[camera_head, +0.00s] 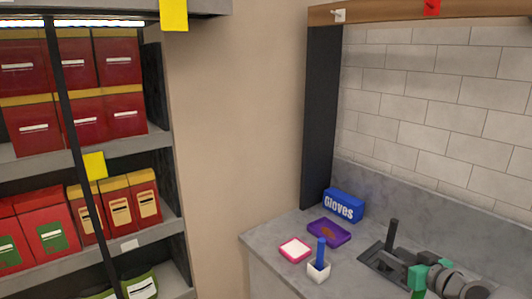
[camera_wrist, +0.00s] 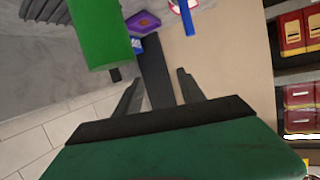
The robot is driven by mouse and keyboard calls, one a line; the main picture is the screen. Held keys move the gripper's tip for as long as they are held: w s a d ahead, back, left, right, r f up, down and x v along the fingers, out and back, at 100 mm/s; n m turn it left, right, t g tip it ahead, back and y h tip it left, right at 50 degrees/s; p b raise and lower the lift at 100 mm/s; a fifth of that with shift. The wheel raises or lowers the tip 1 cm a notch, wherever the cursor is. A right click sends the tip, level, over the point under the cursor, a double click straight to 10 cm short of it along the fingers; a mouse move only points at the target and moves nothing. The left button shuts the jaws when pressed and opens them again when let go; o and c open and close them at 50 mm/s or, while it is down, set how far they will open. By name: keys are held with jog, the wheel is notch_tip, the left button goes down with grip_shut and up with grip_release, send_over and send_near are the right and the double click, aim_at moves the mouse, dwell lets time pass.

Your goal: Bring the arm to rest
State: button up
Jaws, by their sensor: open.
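My gripper (camera_wrist: 160,78) shows in the wrist view, with two dark fingers spread apart and nothing between them. In the head view I cannot pick it out clearly. A grey rounded assembly with green parts (camera_head: 418,278) is at the lower right of the head view, cut off by the edge; I cannot tell what it is. A large green block (camera_wrist: 100,32) with a dark stub is close to the camera in the wrist view, at upper left of the fingers.
The grey counter (camera_head: 268,240) holds a blue Gloves box (camera_head: 343,205), purple tray (camera_head: 328,232), pink dish (camera_head: 295,249), white holder (camera_head: 319,272) with a blue rod, and dark recessed fixture (camera_head: 385,262). Shelves (camera_head: 172,229) with red boxes stand left. Bare wall (camera_head: 235,120) lies between.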

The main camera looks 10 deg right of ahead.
jog(key=a+f+n+g+y, duration=0.1)
jog(key=a+f+g, duration=0.2)
jog(key=a, duration=0.7)
jog(key=a+f+g, duration=0.3)
jog(key=a, duration=0.7)
jog(key=s+a+f+g+h+b, duration=0.1)
jog(key=s+a+g, duration=0.1)
jog(key=s+a, duration=0.3)
jog(key=s+a+f+m+g+h, duration=0.1)
jog(key=s+a+f+g, duration=0.1)
jog(key=s+a, duration=0.3)
jog(key=s+g, duration=0.1)
jog(key=s, duration=0.1)
jog(key=shift+s+f+b, duration=0.15)
jog(key=shift+s+b, duration=0.15)
jog(key=shift+b, duration=0.05)
